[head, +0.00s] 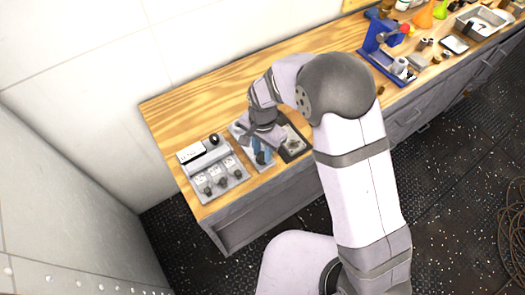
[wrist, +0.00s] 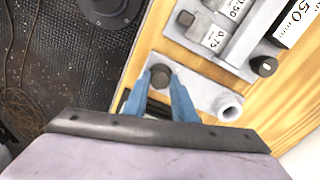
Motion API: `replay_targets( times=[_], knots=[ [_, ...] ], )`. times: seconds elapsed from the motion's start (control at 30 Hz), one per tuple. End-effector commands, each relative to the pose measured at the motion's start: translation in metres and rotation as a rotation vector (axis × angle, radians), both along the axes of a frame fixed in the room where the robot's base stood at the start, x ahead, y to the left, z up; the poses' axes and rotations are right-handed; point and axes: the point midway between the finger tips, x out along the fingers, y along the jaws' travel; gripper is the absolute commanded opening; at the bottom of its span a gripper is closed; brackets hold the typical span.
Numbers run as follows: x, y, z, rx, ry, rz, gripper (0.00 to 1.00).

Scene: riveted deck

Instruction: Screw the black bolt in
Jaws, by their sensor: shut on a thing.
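A dark bolt head (wrist: 160,71) shows between the blue fingertips of my gripper (wrist: 161,80) in the wrist view. My gripper is shut on it, with one finger on each side. The bolt stands over a light grey plate (wrist: 196,92), which has a pale hollow boss (wrist: 230,107) at its right end. The bolt's shank is hidden under its head, so I cannot tell how deep it sits. In the head view my gripper (head: 261,157) points down over the plate (head: 267,164) near the bench's front edge, and the bolt is hidden there.
A grey labelled holder (head: 213,170) with several dark knobs stands just left of the plate in the head view. A dark tray (head: 294,146) lies close on the right. A blue stand (head: 383,62) and several small items fill the far right. Bare wood lies behind.

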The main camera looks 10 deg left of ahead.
Motion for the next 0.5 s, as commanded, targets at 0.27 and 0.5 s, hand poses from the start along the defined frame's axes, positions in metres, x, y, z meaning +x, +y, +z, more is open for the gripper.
replay_targets(
  times=[0.27, 0.5],
  knots=[
    [0.0026, 0.0014, 0.0031, 0.004, -0.008, -0.261, 0.02],
    [0.0030, 0.0016, 0.0037, 0.006, -0.008, -0.488, 0.02]
  ],
)
